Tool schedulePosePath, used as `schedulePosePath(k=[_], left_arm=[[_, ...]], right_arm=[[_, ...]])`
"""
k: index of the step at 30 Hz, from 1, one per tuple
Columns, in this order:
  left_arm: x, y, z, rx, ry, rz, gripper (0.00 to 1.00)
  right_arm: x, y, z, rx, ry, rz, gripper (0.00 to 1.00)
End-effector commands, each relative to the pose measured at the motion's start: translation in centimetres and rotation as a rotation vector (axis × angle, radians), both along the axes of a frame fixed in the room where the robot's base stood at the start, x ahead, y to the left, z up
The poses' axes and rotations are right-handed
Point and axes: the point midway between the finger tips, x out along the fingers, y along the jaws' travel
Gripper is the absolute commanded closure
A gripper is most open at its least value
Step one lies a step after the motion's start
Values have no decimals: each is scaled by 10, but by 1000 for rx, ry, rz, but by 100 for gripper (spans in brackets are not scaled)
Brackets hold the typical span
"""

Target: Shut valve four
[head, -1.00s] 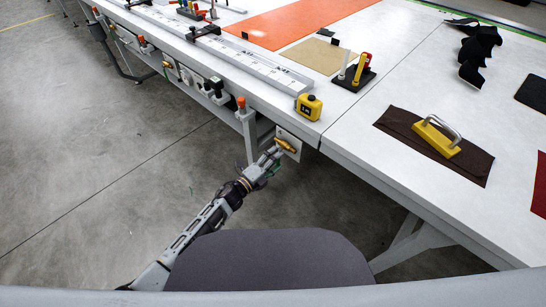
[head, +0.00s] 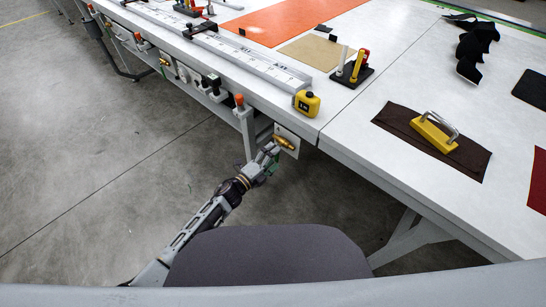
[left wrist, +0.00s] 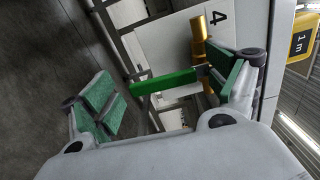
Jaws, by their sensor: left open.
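Valve four is a brass valve (head: 285,142) on a white plate (head: 292,134) at the table's front edge. In the left wrist view, the brass body (left wrist: 200,42) stands next to a printed 4 (left wrist: 217,18). A green bar-shaped lever (left wrist: 163,84) lies across the line of the brass body. My left gripper (head: 268,157) is just below and left of the valve. In the left wrist view it is open (left wrist: 168,80), with green-padded fingers on either side of the lever. The right finger is close to the lever's brass end; I cannot tell whether they touch. My right gripper is not in view.
A yellow tape measure (head: 307,103) stands on the table above the valve. Other fittings (head: 212,86) line the table's front edge to the left. The floor (head: 90,180) at left is open.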

Motion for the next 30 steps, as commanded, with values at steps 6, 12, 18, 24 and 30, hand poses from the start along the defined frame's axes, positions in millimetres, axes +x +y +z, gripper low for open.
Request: schedulePosePath(k=[6, 12, 18, 24, 30], left_arm=[[-3, 2, 0, 0, 0, 0, 12], [-12, 12, -1, 1, 1, 0, 12], [-26, 26, -1, 1, 2, 0, 12], [-42, 42, -1, 1, 1, 0, 12], [-57, 57, -1, 1, 1, 0, 12]], right_arm=[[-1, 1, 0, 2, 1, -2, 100], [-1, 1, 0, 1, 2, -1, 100], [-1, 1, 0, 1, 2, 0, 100], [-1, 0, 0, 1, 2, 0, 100], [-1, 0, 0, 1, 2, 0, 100]])
